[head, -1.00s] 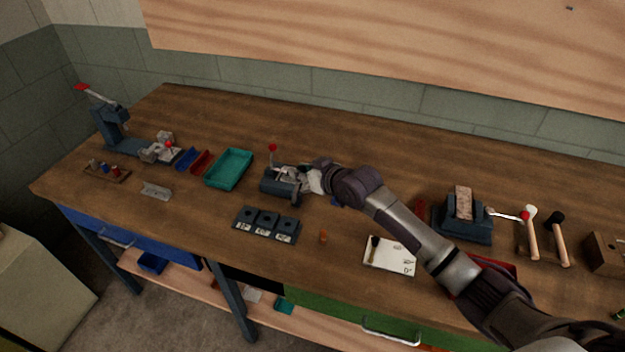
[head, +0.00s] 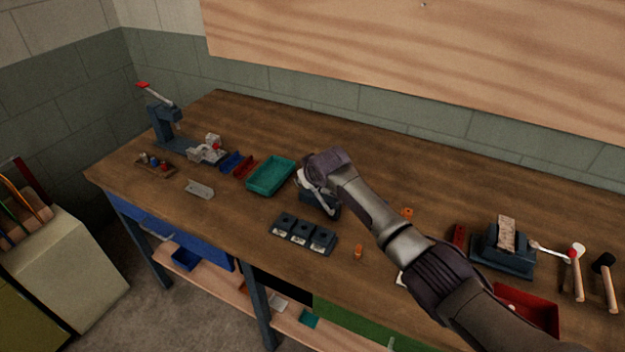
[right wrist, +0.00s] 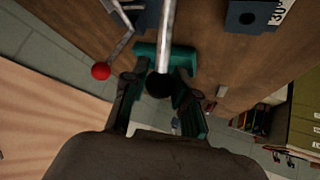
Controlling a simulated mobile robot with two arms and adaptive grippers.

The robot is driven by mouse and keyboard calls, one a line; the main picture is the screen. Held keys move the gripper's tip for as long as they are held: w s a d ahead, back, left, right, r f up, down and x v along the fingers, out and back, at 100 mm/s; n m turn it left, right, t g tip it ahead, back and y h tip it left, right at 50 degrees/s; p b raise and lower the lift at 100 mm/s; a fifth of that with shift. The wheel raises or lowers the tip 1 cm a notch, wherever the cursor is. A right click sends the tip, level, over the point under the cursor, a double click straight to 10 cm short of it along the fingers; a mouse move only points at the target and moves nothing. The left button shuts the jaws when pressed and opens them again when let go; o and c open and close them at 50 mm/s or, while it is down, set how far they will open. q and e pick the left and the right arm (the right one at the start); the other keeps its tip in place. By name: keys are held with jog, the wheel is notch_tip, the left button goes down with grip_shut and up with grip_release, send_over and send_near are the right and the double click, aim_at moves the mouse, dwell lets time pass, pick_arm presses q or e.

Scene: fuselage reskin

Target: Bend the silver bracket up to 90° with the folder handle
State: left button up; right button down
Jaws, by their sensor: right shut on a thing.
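The bending folder (head: 322,204) stands mid-bench with a dark blue base, mostly hidden under my right arm. My right gripper (head: 304,181) is over it, at its left side. In the right wrist view, its fingers (right wrist: 158,92) are on either side of the black knob (right wrist: 160,85) at the end of the metal folder handle (right wrist: 167,38). A second lever with a red knob (right wrist: 101,71) is beside it. A silver sheet-metal piece (head: 200,189) lies on the bench at left; I cannot tell whether another bracket sits in the folder. My left gripper is out of view.
A row of dark blocks (head: 303,233) is in front. The bench behind the folder is clear.

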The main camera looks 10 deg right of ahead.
jog(key=shift+w+a+f+b, duration=0.25)
jog(key=shift+a+f+b, duration=0.15)
jog(key=shift+a+f, duration=0.35)
jog(key=c, duration=0.9)
grip_release()
jog(key=shift+d+r, duration=0.15)
jog(key=v, duration=1.1)
jog(key=shift+s+r, duration=0.25)
jog(key=shift+s, duration=0.05)
jog(key=shift+f, duration=0.1)
